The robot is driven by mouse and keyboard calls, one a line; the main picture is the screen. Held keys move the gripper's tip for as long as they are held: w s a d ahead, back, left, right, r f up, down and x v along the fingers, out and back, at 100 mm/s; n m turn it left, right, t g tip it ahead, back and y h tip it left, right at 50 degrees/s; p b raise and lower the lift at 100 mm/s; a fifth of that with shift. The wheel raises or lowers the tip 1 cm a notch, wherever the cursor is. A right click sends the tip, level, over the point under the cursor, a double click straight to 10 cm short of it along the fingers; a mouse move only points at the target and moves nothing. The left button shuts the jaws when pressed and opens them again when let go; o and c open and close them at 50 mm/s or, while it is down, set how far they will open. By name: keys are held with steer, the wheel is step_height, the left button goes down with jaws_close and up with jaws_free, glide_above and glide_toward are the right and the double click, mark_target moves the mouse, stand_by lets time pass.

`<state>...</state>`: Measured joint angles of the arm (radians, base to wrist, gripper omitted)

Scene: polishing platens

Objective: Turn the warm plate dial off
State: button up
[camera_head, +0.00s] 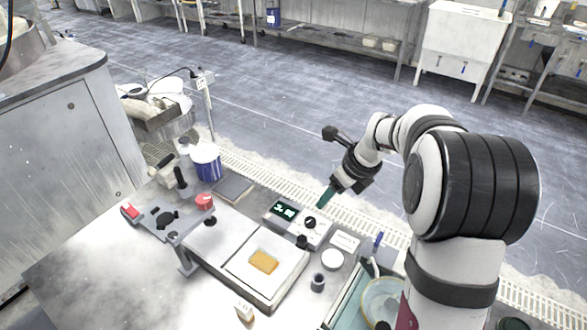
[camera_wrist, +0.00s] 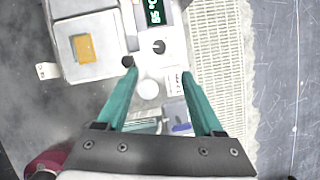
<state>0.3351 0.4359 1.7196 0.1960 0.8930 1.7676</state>
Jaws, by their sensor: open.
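The warm plate (camera_head: 284,277) is a pale square slab with a yellow-orange block (camera_head: 263,262) on it; it also shows at the upper left of the wrist view (camera_wrist: 108,30). A control box with a lit green display (camera_head: 285,210) sits at its far side. The black round dial (camera_head: 309,222) is on this box, to the right of the display; in the wrist view the dial (camera_wrist: 158,46) lies below the display. Its pointer setting is too small to read. My gripper (camera_head: 324,199) is open and empty, its teal fingers above and apart from the dial. In the wrist view, the dial shows beyond the fingertips.
A small black knob (camera_head: 302,241) is close to the dial. A white round lid (camera_head: 332,260), a dark cup (camera_head: 318,282) and a white label block (camera_head: 345,241) stand near. A blue-and-white tub (camera_head: 206,162) is at the back. A tray with a bowl (camera_head: 383,298) is at right.

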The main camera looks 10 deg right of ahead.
mark_target(310, 220)
steer(key=x, duration=1.5)
steer(key=shift+a+f, duration=0.15)
steer(key=shift+f, duration=0.1)
steer(key=shift+c, duration=0.3)
jaws_close()
